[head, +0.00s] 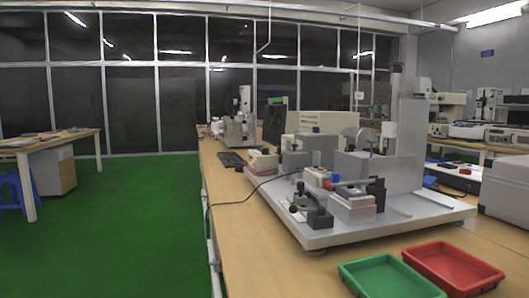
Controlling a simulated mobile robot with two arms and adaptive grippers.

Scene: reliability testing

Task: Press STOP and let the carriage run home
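The test machine stands on a grey base plate (405,212) on the long wooden bench. Toward its front is a low assembly with a blue-and-white part (316,177) that has a small red spot, a dark lever with a round knob, and a light grey block (352,207). Which part is the carriage I cannot tell. No STOP label is readable at this size. Neither of my grippers is in view.
A green tray (347,279) and a red tray (409,261), both empty, lie at the bench's near edge. Green floor (120,230) is open at left, with a table (45,142) beyond.

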